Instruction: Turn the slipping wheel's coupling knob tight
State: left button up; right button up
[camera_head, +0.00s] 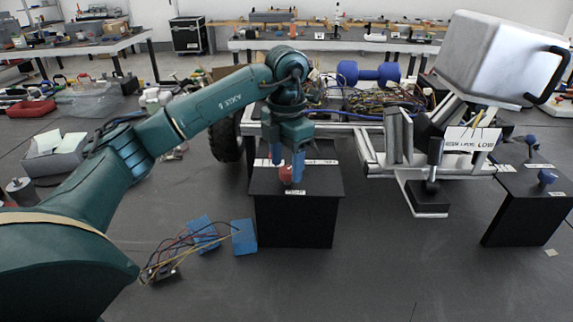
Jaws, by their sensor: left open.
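A red knob (286,175) sits on top of a black box-shaped stand (294,219) in the middle, with small white labels. My left gripper (288,172) points down over this stand. Its blue fingers are open, one on each side of the red knob, and partly hide it. I cannot tell whether they touch it. A blue knob (547,177) stands on another black stand (515,210) at the right. A dark wheel (226,139) shows behind my left arm, beside the metal chassis frame (372,160). My right gripper is out of view.
Tangled wires (385,102) and a blue dumbbell-shaped thing (368,74) lie behind. Blue boards (243,237) with wires lie left of the middle stand.

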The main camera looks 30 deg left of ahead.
pick_arm(q)
jog(key=shift+f, duration=0.45)
jog(key=c, duration=1)
jog(key=shift+o, duration=0.2)
